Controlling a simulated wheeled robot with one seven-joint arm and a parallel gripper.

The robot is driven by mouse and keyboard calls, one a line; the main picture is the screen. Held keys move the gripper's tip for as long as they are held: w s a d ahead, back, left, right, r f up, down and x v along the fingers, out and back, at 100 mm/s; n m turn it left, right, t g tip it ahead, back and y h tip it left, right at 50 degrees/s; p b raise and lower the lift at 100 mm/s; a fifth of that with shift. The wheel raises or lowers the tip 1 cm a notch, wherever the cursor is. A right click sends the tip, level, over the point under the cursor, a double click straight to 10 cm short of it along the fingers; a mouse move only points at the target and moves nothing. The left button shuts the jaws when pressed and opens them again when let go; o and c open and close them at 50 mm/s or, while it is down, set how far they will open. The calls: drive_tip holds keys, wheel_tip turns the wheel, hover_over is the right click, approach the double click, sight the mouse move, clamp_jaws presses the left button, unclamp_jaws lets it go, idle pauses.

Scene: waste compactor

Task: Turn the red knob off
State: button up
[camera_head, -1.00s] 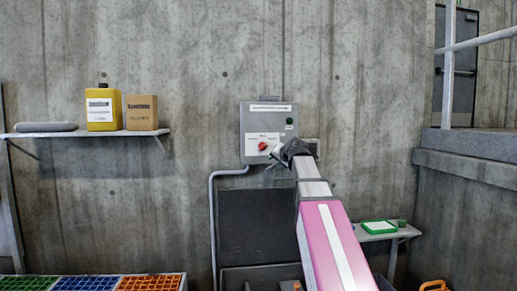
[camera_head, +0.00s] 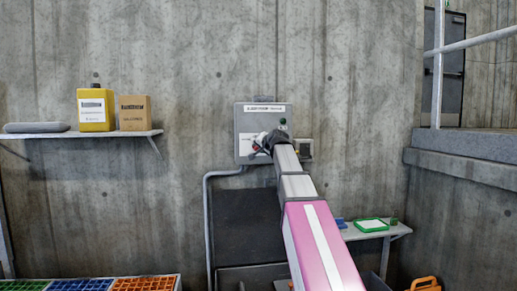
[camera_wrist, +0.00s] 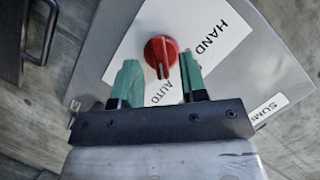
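The red knob (camera_wrist: 160,55) sits on a white label reading HAND and AUTO, on the grey control box (camera_wrist: 250,80). In the wrist view its ridge points down toward my gripper, near the word AUTO. My gripper (camera_wrist: 160,80) is open, with one green finger on each side of the knob's lower part. I cannot tell whether either finger touches it. In the head view the control box (camera_head: 243,120) hangs on the wall, and my gripper (camera_head: 262,142) is in front of its lower part, mostly covering the knob.
A dark button (camera_head: 283,121) is on the box's upper right. A small grey box (camera_head: 305,148) is beside it on the right. A shelf (camera_head: 60,134) with a yellow jug and a cardboard box is at left. A lower shelf (camera_head: 390,231) holds a green-rimmed tray.

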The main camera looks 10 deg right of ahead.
drive_tip(key=shift+x, duration=0.75)
clamp_jaws()
drive_tip(key=shift+a+r+n+g+h, duration=0.1)
drive_tip(key=shift+n+g+h, duration=0.1)
drive_tip(key=shift+n+h, duration=1.05)
drive_tip(key=shift+a+n+g+h, duration=0.15)
drive_tip(key=shift+n+h, duration=0.6)
drive_tip(key=shift+n, duration=0.9)
